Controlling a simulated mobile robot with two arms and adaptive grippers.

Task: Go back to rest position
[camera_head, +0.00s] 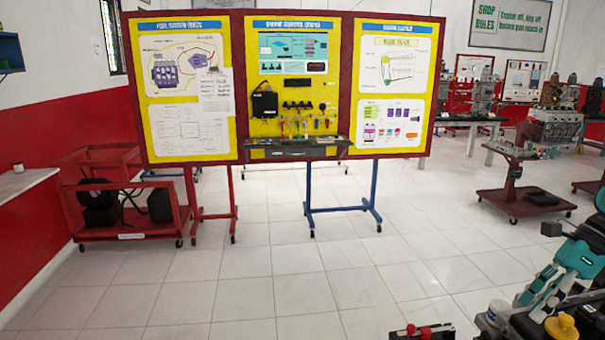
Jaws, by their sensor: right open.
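My right gripper (560,231) is a dark shape at the right edge of the head view, in front of teal parts with a small green light. It is open, and most of it is cut off or hard to make out. I see nothing held in it. My left gripper is not in view. The task names no object to handle.
A yellow display board (240,140) in a red frame stands ahead on legs. A red wheeled cart (130,236) is at left. A wheeled engine stand (525,202) is at right. A black box (422,333) with red knobs is at the bottom. The middle floor is clear.

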